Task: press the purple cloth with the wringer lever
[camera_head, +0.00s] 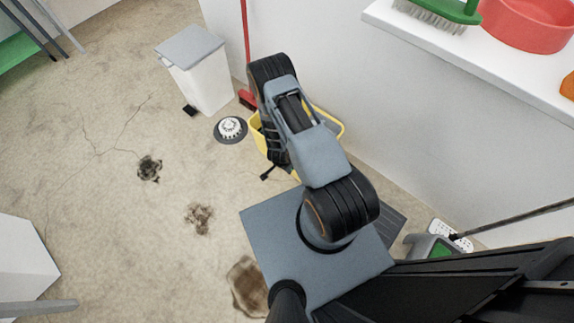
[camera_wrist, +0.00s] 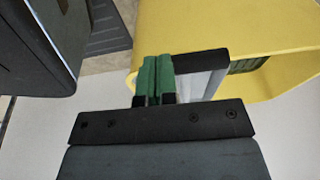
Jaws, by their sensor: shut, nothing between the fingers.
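The yellow bucket (camera_head: 330,119) stands on the floor by the wall, largely covered by my arm in the head view. Its wall (camera_wrist: 235,30) fills the upper right of the wrist view. My gripper (camera_wrist: 158,80) shows green fingertips closed together with nothing between them, near the bucket's edge. A black bar with a pale grey part (camera_wrist: 203,75) lies just right of the fingertips; I cannot tell whether it is the wringer lever or whether it touches them. A small black piece (camera_head: 268,172) sticks out left of the bucket. The purple cloth is not visible.
A white bin with a grey lid (camera_head: 200,80), a red broom (camera_head: 247,98) and a round grey-and-white item (camera_head: 230,129) stand near the bucket. A white shelf (camera_head: 400,24) juts from the wall at right. The floor at left is mostly clear, with dark stains.

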